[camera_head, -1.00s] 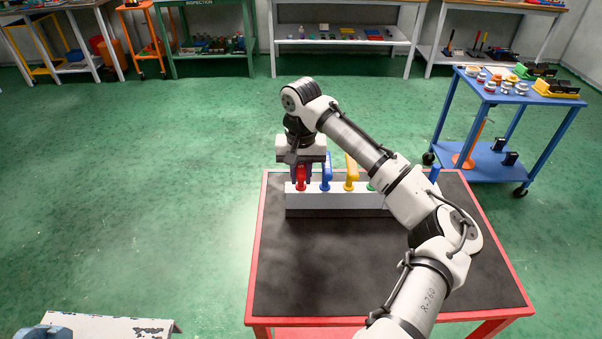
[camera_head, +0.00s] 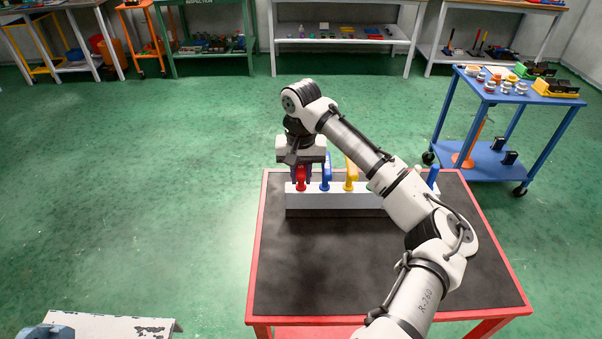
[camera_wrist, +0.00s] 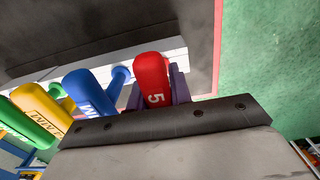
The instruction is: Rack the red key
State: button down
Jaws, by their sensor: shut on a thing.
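The red key (camera_head: 301,178) is at the left end of the white rack (camera_head: 330,202) on the black-topped table. In the wrist view the red key (camera_wrist: 152,78) carries a "5" and sits between my purple fingers. My gripper (camera_head: 302,172) is shut on it; it also shows in the wrist view (camera_wrist: 155,92). A blue key (camera_head: 326,174) and a yellow key (camera_head: 351,172) stand in the rack to its right. A green key (camera_wrist: 38,122) shows in the wrist view. Whether the red key is fully seated in the rack cannot be told.
My arm hides part of the rack's right side, where another blue piece (camera_head: 433,176) sticks up. The table (camera_head: 290,285) is bare in front of the rack. A blue cart (camera_head: 480,155) with several objects stands at the back right.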

jog(key=c, duration=1.2)
grip_release()
jog(key=shift+f, duration=0.1)
notch_tip(320, 180, up, 14)
jog(key=shift+f+b, duration=0.1)
jog(key=shift+b, duration=0.5)
